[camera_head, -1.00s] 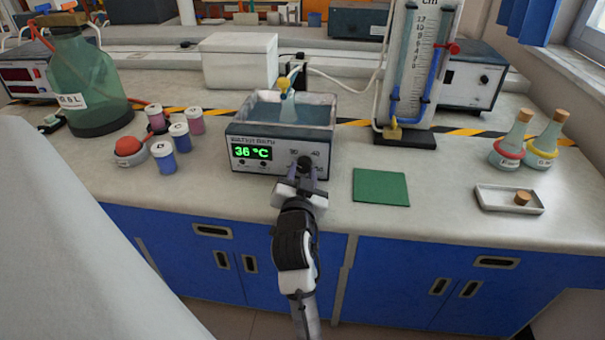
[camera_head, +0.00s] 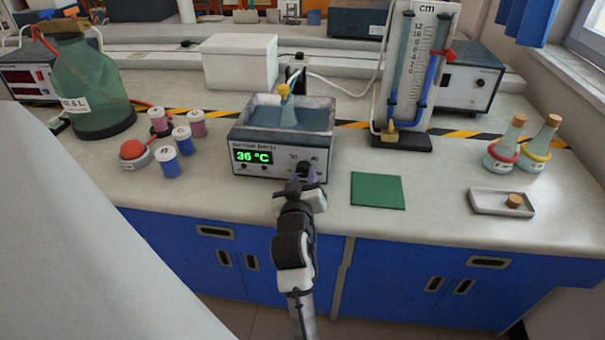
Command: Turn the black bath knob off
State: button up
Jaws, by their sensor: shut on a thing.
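The water bath (camera_head: 268,172) is a grey box on the bench with water in its open top and a small yellow-topped flask (camera_head: 286,105) standing in it. Its green display reads 36 °C. The black bath knob (camera_head: 303,168) is on the right of the front panel, with scale numbers around it, and is partly hidden by my gripper. My gripper (camera_head: 304,178) reaches up to the panel from the front and is shut on the knob. The knob's exact pointer angle cannot be made out.
A green mat (camera_head: 377,191) lies right of the bath. Small jars (camera_head: 169,162) and a red-topped button (camera_head: 134,151) stand to the left. A manometer (camera_head: 412,80), two flasks (camera_head: 503,150) and a white tray (camera_head: 480,202) are to the right. A white box (camera_head: 240,62) stands behind.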

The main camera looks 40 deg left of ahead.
jog(key=shift+r+n+p, duration=0.2)
jog(key=shift+n+p, duration=0.4)
jog(key=shift+n, duration=0.9)
jog(key=o, duration=1)
jog(key=shift+f, duration=0.1)
jog(key=shift+s, duration=0.1)
